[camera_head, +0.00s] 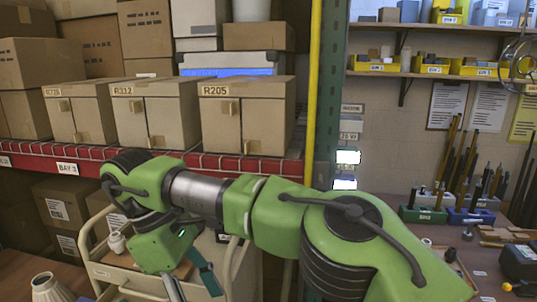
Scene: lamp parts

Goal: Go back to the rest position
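A green arm of mine comes in from the lower right and reaches across to the left over a beige cart (105,273). At its end my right gripper (189,282) points down at the bottom edge, partly cut off. I cannot tell whether it is open or shut, or whether it holds anything. My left gripper is not in view. A white ribbed piece like a lampshade (50,289) stands on a brown surface at the lower left, apart from the gripper. A small white part (117,243) sits on the cart, left of the wrist.
A red-edged shelf (60,153) with cardboard boxes (246,116) stands behind the arm. A green post (327,90) with a yellow edge rises mid-view. At the right, a workbench (483,262) carries tool bins (423,214) and a dark case (518,262). Wall shelves hold yellow bins (432,66).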

